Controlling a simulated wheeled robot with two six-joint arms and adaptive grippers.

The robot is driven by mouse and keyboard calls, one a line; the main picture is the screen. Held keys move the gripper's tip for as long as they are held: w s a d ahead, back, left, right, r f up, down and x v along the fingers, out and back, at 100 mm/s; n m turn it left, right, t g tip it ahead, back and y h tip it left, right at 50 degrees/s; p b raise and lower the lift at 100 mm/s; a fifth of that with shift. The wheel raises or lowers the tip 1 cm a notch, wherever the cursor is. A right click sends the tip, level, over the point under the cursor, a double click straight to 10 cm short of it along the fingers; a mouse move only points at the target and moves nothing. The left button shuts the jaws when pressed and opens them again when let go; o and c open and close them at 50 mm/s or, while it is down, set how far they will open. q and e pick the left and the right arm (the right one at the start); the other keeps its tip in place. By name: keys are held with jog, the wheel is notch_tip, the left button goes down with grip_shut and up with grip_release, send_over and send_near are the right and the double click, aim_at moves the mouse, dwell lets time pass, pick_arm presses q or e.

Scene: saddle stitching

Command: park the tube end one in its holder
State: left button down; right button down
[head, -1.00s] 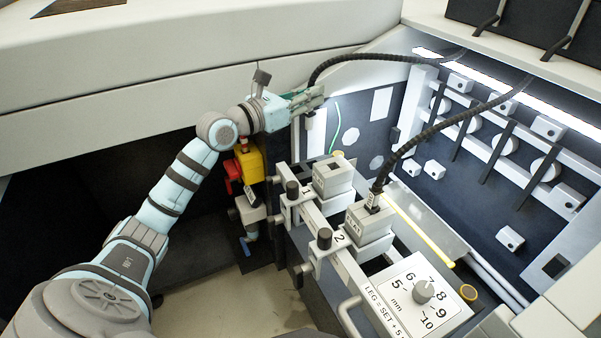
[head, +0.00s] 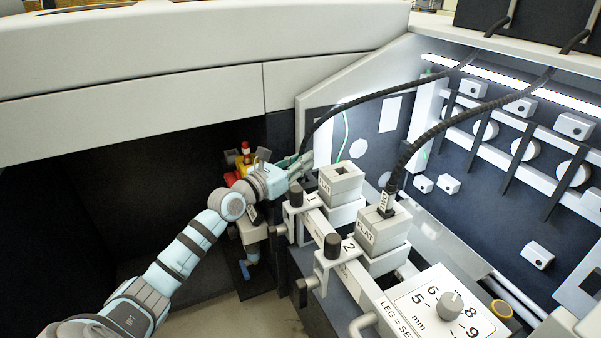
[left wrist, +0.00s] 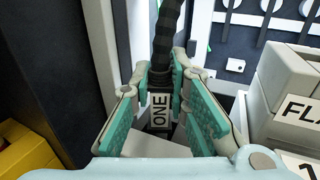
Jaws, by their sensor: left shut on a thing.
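My left gripper (head: 303,163) is shut on tube end one (left wrist: 159,112), a black ribbed hose end with a white tag reading ONE. In the left wrist view, the teal finger pads stand on both sides of it and the hose rises away upright. A pale grey surface (left wrist: 152,143) shows just below the tube end; I cannot tell whether they touch or whether this is the holder. In the head view the gripper is left of and behind the grey FLAT block at station 1 (head: 343,178), whose square top hole is empty. My right gripper is not in view.
A second black hose stands in the FLAT block at station 2 (head: 383,232). A dial plate in mm (head: 450,305) is at front right. Black knobs (head: 331,245) line the rail. Yellow and red parts (head: 240,170) sit behind my left wrist. A white-framed panel is behind the gripper.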

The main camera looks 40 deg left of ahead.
pick_arm(q)
jog(key=shift+f, duration=0.3)
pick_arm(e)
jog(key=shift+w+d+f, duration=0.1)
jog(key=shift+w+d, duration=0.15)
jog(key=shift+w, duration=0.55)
